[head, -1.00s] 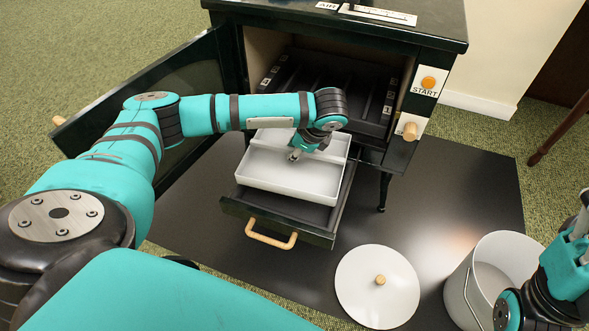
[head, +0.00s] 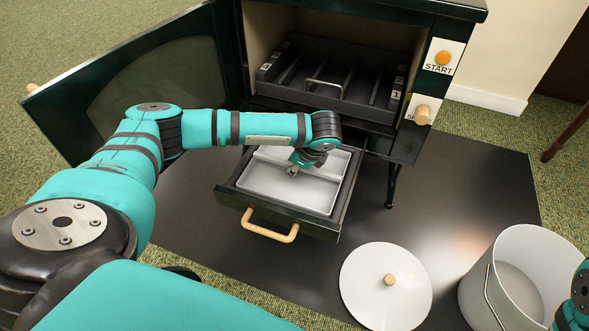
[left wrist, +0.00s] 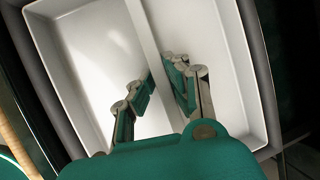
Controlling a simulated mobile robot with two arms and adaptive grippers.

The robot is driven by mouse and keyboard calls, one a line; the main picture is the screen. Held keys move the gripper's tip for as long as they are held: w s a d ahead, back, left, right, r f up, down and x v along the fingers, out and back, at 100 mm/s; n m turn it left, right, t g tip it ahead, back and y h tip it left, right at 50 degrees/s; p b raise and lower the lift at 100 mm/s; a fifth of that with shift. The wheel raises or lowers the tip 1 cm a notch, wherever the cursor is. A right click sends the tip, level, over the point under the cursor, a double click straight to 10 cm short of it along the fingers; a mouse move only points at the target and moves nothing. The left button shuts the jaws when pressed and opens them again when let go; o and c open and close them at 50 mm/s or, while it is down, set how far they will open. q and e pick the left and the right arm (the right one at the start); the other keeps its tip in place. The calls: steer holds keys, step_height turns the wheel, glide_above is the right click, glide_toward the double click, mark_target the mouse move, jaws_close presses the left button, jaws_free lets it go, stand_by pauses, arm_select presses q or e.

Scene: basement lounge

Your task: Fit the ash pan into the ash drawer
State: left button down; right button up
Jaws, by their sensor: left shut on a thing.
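The ash pan (head: 275,187) is a white, shallow tray with a raised divider. In the head view it sits low inside the pulled-out dark ash drawer (head: 318,229), with the drawer walls around it. My left gripper (head: 294,172) reaches down into the pan and is shut on its divider. In the left wrist view the fingers (left wrist: 160,88) lie on either side of the divider of the pan (left wrist: 95,45). The arm hides the pan's back part, so I cannot tell whether it rests fully on the drawer floor. Only a piece of my right arm shows at the right edge.
The stove (head: 400,80) stands behind with its door (head: 120,85) swung open to the left and a grate (head: 325,95) inside. A white lid (head: 370,290) and a white bucket (head: 480,290) are at the front right. The dark floor mat (head: 450,190) is otherwise clear.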

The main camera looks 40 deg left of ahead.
arm_select(q)
steer(key=shift+r, duration=0.1)
steer(key=c, duration=1.4)
jaws_free()
